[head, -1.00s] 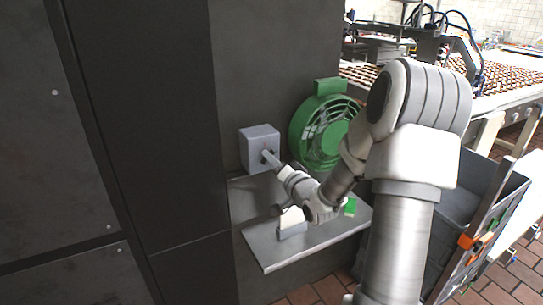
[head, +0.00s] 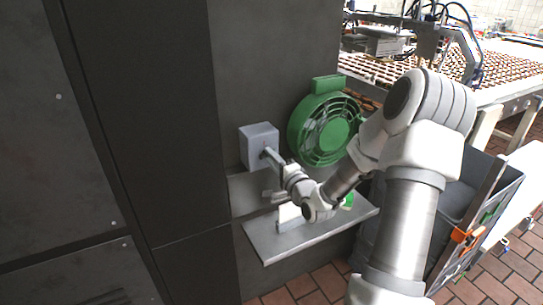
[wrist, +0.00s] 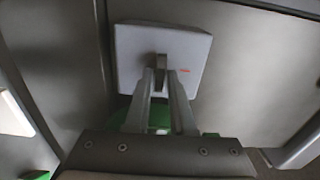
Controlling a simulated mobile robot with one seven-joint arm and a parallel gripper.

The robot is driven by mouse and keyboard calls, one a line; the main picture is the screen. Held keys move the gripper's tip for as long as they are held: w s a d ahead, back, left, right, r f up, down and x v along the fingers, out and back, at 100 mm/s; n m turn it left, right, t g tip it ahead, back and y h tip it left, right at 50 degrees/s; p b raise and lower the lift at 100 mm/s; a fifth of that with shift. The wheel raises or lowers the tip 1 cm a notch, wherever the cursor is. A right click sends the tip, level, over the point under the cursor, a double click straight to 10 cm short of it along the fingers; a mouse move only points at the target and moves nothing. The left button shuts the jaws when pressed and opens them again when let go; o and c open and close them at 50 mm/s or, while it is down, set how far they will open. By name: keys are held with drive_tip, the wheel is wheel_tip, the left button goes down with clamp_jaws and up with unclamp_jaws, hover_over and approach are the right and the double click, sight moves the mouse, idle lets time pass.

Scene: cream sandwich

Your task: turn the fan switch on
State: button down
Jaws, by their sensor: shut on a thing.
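The fan switch is a grey box (head: 252,150) on the dark wall, above the left end of a metal shelf. In the wrist view the box (wrist: 194,48) fills the upper middle, with a small dark lever (wrist: 161,62) at its front and a short red mark to the right. My gripper (head: 267,153) reaches the box face from the front right. In the wrist view my gripper's fingers (wrist: 162,74) are shut on the lever, one on each side. The lever is hidden by the fingers in the head view. The green fan (head: 322,130) stands right of the box.
The metal shelf (head: 310,242) below my gripper holds a small white-and-grey item (head: 288,215). A dark wall closes off the left. A conveyor (head: 500,92) and a grey bin (head: 462,195) with an orange clip lie right, beyond my arm.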

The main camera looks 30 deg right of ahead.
idle(0.3)
drive_tip(key=c, duration=0.9)
unclamp_jaws()
drive_tip(key=shift+s, duration=0.1)
drive_tip(key=shift+s+d+p, duration=0.2)
drive_tip(key=shift+s+p, duration=2.05)
drive_tip(key=shift+s, duration=2.05)
drive_tip(key=shift+s+d+p, duration=0.15)
drive_tip(key=shift+s+p, duration=2.05)
drive_tip(key=shift+s, duration=2.1)
